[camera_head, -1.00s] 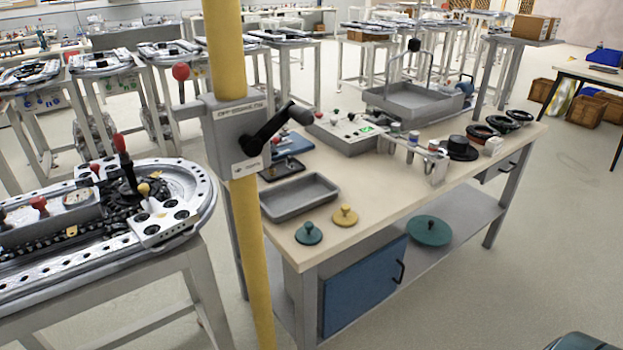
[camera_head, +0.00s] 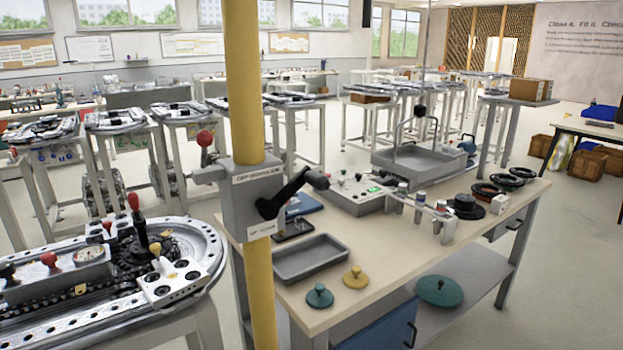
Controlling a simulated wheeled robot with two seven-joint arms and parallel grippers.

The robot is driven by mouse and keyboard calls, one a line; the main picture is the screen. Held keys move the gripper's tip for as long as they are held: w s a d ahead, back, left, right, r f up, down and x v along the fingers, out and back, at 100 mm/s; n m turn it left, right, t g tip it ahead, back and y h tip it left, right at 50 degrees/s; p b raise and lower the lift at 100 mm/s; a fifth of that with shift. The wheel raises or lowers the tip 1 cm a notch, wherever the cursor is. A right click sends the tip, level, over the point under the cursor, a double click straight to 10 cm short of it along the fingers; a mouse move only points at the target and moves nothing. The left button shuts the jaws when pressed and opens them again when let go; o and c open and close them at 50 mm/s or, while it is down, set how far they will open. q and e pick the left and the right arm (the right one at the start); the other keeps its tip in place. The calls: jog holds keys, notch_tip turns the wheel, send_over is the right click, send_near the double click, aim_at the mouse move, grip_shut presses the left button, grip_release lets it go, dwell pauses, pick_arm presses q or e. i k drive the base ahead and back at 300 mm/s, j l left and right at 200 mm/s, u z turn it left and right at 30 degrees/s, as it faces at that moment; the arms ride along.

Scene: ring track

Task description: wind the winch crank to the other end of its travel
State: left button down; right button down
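A black crank (camera_head: 290,194) is on the front of a grey box (camera_head: 247,205) fixed to a yellow post (camera_head: 247,95). Its arm points up and to the right from its hub, ending in a dark grip. The labels on the box are too small to read surely. Behind it, a grey tray with a tall bail (camera_head: 410,164) is on the workbench, with a black block and a thin line above it. Neither of my grippers is in view.
The wooden-topped workbench (camera_head: 385,275) stands right of the post, with a shallow grey tray (camera_head: 311,258), teal and yellow knobbed discs and a control box (camera_head: 352,195). A ring track table (camera_head: 110,265) stands at left.

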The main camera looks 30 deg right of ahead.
aim_at(267, 209)
jog(key=j+z, duration=0.15)
jog(key=j, duration=0.3)
jog(key=k+j+z, duration=0.15)
jog(key=j, duration=0.3)
jog(key=j+z, duration=0.15)
jog(key=j, duration=0.3)
jog(key=k+j+z, duration=0.15)
jog(key=j, duration=0.25)
